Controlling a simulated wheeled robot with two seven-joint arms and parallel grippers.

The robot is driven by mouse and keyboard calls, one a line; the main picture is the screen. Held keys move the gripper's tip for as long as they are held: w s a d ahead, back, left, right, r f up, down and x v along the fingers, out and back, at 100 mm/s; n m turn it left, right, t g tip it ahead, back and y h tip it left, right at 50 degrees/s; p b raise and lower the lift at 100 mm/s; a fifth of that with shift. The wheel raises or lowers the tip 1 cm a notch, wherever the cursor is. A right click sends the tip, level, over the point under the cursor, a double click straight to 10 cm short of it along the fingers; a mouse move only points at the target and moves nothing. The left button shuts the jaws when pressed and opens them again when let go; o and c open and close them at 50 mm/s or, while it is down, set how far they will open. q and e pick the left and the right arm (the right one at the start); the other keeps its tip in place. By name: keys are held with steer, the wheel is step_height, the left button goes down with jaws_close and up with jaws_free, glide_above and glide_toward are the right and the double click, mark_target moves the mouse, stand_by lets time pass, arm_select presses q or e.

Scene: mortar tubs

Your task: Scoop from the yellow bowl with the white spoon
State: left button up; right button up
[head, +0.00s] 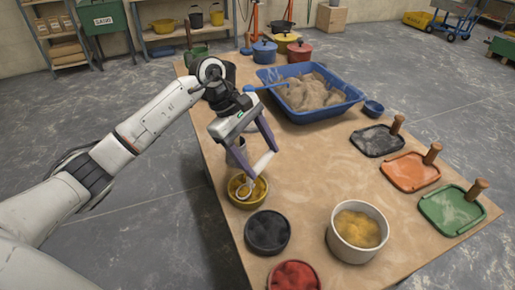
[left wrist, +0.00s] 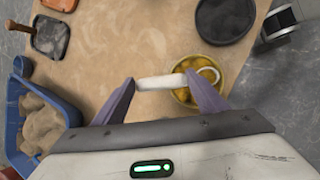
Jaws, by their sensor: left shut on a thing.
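The yellow bowl (head: 263,199) stands near the table's left edge and holds yellow-brown material; the left wrist view shows it partly behind a finger (left wrist: 180,98). My left gripper (head: 262,162) is shut on the handle of the white spoon (head: 246,188), above and just right of the bowl. In the left wrist view the spoon (left wrist: 160,82) lies across between the fingertips (left wrist: 159,81). The spoon's round head is at the bowl's opening, over or in the material; I cannot tell if it touches. My right gripper is not in view.
A blue tub (head: 305,116) of sand with a blue-handled tool stands behind. Black, orange and green trowel boards (head: 455,209) lie right. The table's middle is bare.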

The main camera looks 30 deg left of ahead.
arm_select(q)
steer(key=shift+w+d+r+g, duration=0.1)
steer(key=shift+w+g, duration=0.3)
steer(key=shift+g, duration=0.3)
steer(key=shift+w+f+g+y, duration=0.2)
steer(key=shift+f+g+y, duration=0.05)
steer(key=shift+g+y, duration=0.05)
steer(key=shift+w+d+g, duration=0.1)
steer(key=shift+w+g, duration=0.05)
steer(key=shift+g, duration=0.15)
step_height(320, 180, up, 2)
steer(key=shift+r+n+p, duration=0.1)
steer(key=shift+n+p, duration=0.2)
steer(key=shift+p, duration=0.25)
steer(key=shift+r+g+p, duration=0.3)
steer(key=shift+r+p, duration=0.15)
steer(key=shift+r, duration=0.5)
